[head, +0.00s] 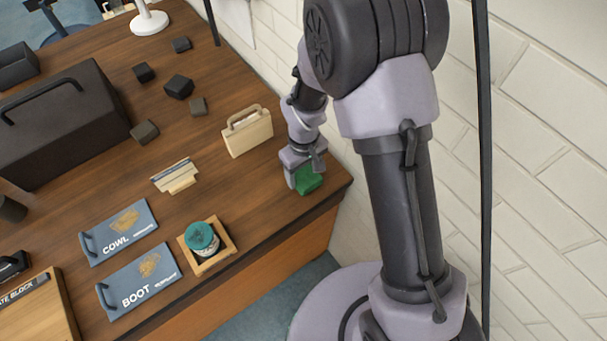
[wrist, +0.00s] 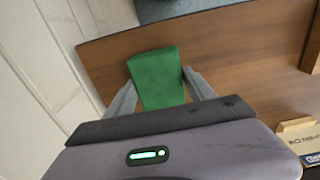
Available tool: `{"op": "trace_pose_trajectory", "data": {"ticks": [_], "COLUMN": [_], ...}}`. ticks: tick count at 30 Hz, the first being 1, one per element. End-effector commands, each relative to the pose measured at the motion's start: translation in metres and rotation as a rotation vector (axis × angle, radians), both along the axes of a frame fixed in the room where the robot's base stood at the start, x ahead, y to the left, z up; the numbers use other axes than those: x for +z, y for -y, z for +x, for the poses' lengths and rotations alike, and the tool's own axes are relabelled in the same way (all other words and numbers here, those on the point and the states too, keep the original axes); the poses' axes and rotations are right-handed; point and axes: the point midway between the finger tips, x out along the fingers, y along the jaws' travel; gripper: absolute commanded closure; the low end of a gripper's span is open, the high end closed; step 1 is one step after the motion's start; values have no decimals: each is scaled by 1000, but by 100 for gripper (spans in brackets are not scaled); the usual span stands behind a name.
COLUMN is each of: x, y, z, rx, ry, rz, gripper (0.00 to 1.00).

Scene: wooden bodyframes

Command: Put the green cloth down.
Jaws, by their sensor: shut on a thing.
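The green cloth (head: 308,179) is a small folded block at the right end of the wooden table, near the table's corner. My gripper (head: 303,182) is above the tabletop there and shut on the cloth. In the wrist view the cloth (wrist: 157,78) sits between the two grey fingers of my gripper (wrist: 158,88). Whether the cloth touches the tabletop I cannot tell.
The wooden table (head: 255,205) has clear room left of my gripper. A cream case (head: 247,132) stands behind it. A teal-lidded jar (head: 202,238) sits in a wooden tray. Blue COWL (head: 120,230) and BOOT (head: 140,283) plates lie at the front left. A white brick wall (head: 545,150) is close right.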

Motion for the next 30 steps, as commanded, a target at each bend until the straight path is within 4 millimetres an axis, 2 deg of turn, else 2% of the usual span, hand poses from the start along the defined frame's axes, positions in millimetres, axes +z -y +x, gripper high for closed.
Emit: {"op": "trace_pose_trajectory", "data": {"ticks": [1,11,12,15,24,26,30], "x": [-8,-11,-10,-10,-7,1,39], "y": [0,0,0,0,0,0,-1], "z": [0,0,0,0,0,0,1], "rx": [1,0,0,0,0,0,0], "ry": [0,2,2,2,2,3,7], "rz": [0,1,1,1,1,1,2], "gripper": [75,75,31,15,15,15,15]}}
